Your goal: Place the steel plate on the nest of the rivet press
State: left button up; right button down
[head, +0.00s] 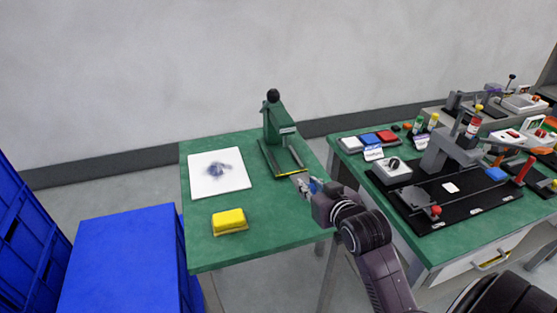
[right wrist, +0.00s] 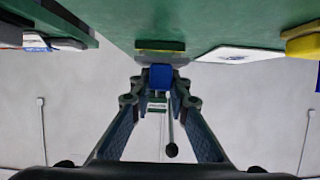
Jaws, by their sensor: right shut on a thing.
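The rivet press (head: 274,125) is green with a black knob on top and stands at the back right of the left green table. Its base has a yellow front edge, and the nest cannot be made out clearly. My right gripper (head: 306,186) is at the base's front right corner. It is shut on a small piece with a blue part (right wrist: 160,76), which I take to be the steel plate (head: 299,179); it is mostly hidden by the fingers. In the right wrist view the press's label and lever (right wrist: 170,135) show beyond the fingertips. My left gripper is out of view.
A white sheet with a dark smudge (head: 205,184) and a yellow block (head: 229,220) lie on the left table (head: 265,230). Blue crates (head: 120,255) stand at the left. The right table (head: 440,250) is crowded with fixtures and trays.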

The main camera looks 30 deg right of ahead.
aim_at(300, 176)
jog(key=w, duration=0.2)
jog(key=w+d, duration=0.1)
jog(key=w, duration=0.1)
jog(key=w+p, duration=0.1)
jog(key=w, duration=0.1)
jog(key=shift+w+d+r, duration=0.2)
jog(key=shift+w+d, duration=0.1)
jog(key=shift+d, duration=0.05)
jog(key=w, duration=0.3)
jog(key=w+d, duration=0.1)
jog(key=w, duration=0.2)
jog(key=w+d, duration=0.1)
jog(key=w, duration=0.2)
jog(key=shift+w+d+f+p, duration=0.15)
jog(key=shift+w+p, duration=0.1)
jog(key=shift+p, duration=0.05)
jog(key=shift+w, duration=0.3)
jog(key=shift+w+d+f, duration=0.1)
jog(key=shift+w+f, duration=0.05)
notch_tip(300, 176, down, 3)
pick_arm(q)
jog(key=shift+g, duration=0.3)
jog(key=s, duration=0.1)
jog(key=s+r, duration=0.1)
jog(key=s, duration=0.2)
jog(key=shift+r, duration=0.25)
pick_arm(e)
jog(key=shift+f, duration=0.15)
